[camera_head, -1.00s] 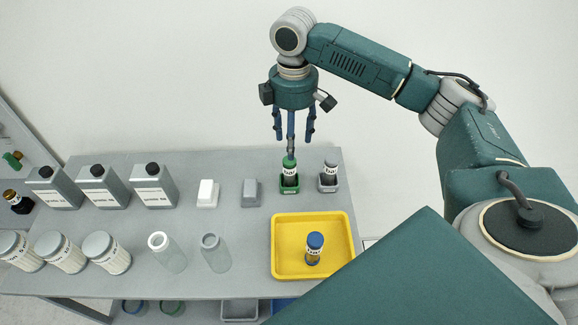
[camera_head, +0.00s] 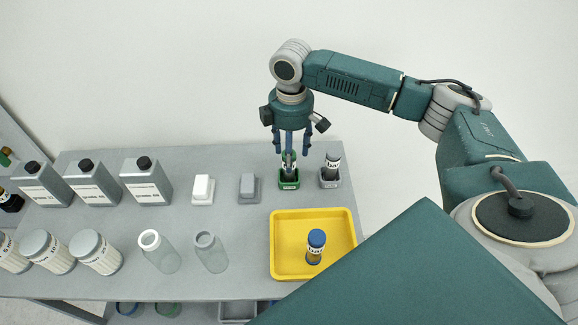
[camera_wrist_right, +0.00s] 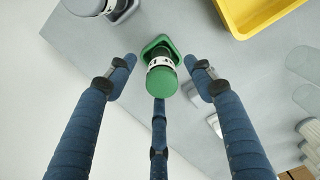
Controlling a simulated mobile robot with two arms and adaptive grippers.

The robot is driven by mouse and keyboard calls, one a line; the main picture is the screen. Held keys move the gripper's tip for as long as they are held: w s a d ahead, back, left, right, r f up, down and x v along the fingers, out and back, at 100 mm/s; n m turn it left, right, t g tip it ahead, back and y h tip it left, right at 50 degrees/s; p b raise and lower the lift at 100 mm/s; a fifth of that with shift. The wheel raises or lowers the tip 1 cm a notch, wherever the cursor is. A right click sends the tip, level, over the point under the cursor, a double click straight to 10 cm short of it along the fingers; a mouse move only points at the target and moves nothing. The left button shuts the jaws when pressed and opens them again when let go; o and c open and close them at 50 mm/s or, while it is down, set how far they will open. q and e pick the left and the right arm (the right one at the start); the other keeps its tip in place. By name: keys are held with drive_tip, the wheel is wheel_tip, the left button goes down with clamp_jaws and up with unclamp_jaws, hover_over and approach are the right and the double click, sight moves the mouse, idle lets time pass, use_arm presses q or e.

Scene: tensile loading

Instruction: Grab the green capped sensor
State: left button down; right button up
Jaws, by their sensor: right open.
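The green capped sensor (camera_wrist_right: 162,80) stands in a small green holder (camera_head: 288,183) on the grey table. In the head view the fingers partly hide its cap. My right gripper (camera_head: 291,150) points down just above it with its blue fingers spread. In the right wrist view, the open fingers (camera_wrist_right: 161,90) are around the green cap at a distance, one on each side and one below. I cannot tell whether any finger touches it. My left gripper is not in view.
A grey-capped sensor (camera_head: 332,163) in a grey holder stands close on the right. A yellow tray (camera_head: 284,266) holds a blue-capped sensor (camera_head: 315,246) in front. White (camera_head: 202,189) and grey (camera_head: 249,188) blocks, bottles and jars stand to the left.

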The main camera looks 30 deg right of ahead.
drive_tip(key=f, duration=0.1)
drive_tip(key=f+p, duration=0.1)
drive_tip(key=f, duration=0.2)
drive_tip(key=shift+w+a+f, duration=0.2)
drive_tip(key=shift+a+f, duration=0.05)
drive_tip(key=shift+c, duration=0.5)
clamp_jaws()
drive_tip(key=shift+r, duration=0.2)
